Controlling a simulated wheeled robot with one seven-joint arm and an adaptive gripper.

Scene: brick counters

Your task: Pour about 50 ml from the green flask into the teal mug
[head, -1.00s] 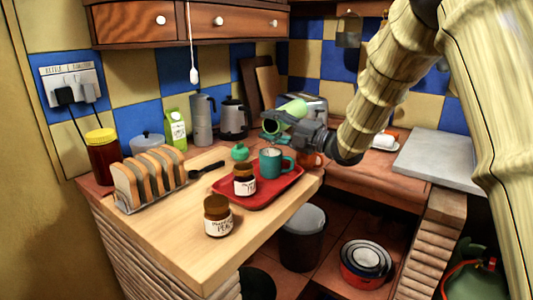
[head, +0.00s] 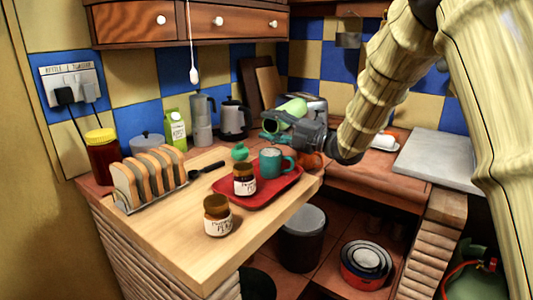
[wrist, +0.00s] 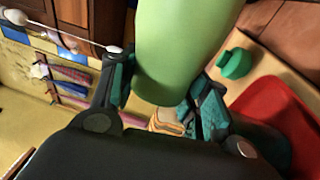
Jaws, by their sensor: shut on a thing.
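My gripper (head: 277,126) is shut on the green flask (head: 292,108) and holds it tilted in the air above the teal mug. In the wrist view the flask (wrist: 182,50) fills the space between the fingers. Its mouth is hidden in both views. The teal mug (head: 270,163) stands upright on the red tray, its handle to the right. In the wrist view it is only a dark teal patch (wrist: 262,142) at lower right, partly behind a finger. I cannot tell whether liquid is flowing or how much is in the mug.
The red tray (head: 262,198) also bears a brown-lidded jar (head: 244,180); a second jar (head: 217,215) stands in front. A toast rack (head: 150,177), a black spoon (head: 207,169) and a small green lidded object (head: 240,152) are left of the tray.

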